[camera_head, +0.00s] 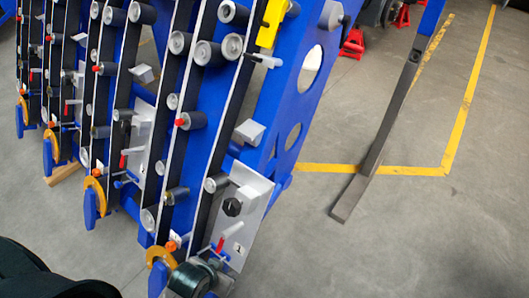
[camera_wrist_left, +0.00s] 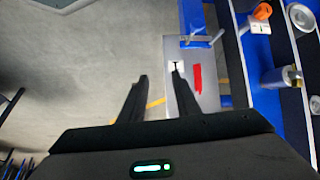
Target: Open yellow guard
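The yellow guard (camera_head: 271,24) is a narrow yellow piece at the top of the nearest blue machine section in the head view, close to the upper picture edge. A small grey cylindrical part (camera_head: 265,60) sits just below it. My left gripper (camera_wrist_left: 160,76) shows in the left wrist view with its two dark fingers apart and nothing held between them. Beyond the fingers is a grey plate with a red strip (camera_wrist_left: 197,80); the yellow guard is not seen there. In the head view only dark parts of mine show at the bottom left, without fingertips. My right gripper is not in view.
The machine has several blue frames with rollers (camera_head: 208,53) and orange rings (camera_head: 95,190). A dark cylinder (camera_head: 190,278) sits at its lower end. A slanted dark bar (camera_head: 383,140) stands to the right.

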